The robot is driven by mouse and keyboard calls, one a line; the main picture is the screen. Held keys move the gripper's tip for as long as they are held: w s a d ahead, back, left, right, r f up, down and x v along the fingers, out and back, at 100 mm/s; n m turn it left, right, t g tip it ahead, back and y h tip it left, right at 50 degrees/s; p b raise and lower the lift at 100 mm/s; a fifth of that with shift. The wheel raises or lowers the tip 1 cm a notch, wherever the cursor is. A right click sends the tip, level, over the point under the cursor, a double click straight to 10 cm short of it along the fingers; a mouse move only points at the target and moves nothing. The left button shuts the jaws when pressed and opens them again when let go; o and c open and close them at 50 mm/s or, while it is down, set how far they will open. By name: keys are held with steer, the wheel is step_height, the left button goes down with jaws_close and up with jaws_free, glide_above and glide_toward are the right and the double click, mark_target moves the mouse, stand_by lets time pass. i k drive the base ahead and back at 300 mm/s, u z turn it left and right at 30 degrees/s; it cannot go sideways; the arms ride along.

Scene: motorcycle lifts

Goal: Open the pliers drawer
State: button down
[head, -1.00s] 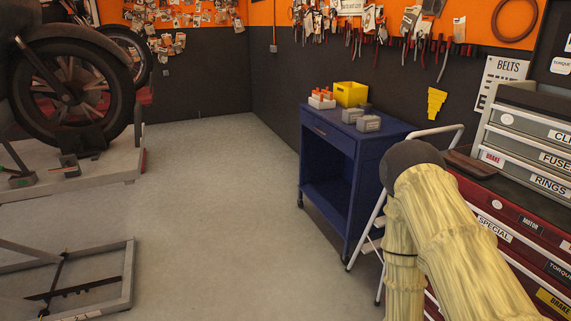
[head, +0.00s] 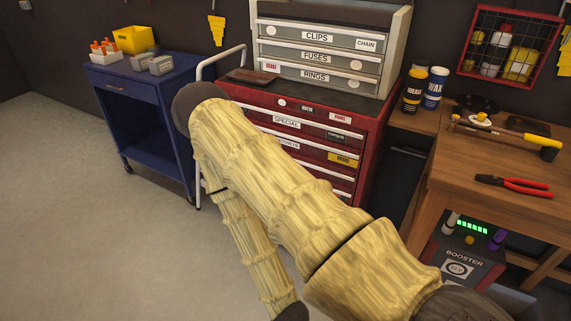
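A red tool cabinet (head: 375,130) stands in the middle of the head view, partly behind my yellow-sleeved arm. Its visible drawers look shut. Their labels include SPECIAL, MOTOR and BRAKE; I can read no pliers label, and my arm hides part of the lower drawers. A grey chest (head: 394,60) on top has shut drawers labelled CLIPS, FUSES, CHAIN and RINGS. My arm bends at a dark joint in front of the cabinet's left side and runs down to the bottom edge. My gripper is out of view.
A wooden workbench (head: 455,185) stands to the right, with red-handled pliers (head: 515,185) and a hammer (head: 505,135) on it. A booster box (head: 460,270) sits beneath. A blue cart (head: 150,105) stands left of the cabinet. The floor at left is clear.

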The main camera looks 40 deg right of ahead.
mark_target(345, 177)
steer(key=u, duration=1)
steer(key=k, duration=0.1)
steer(key=z, duration=1.45)
steer(key=i, duration=0.3)
steer(key=z, duration=0.35)
steer(key=k, duration=1.2)
steer(key=u, duration=1.2)
steer(key=i, duration=1.05)
steer(key=z, duration=0.85)
steer(key=i, duration=0.55)
steer(key=z, duration=0.7)
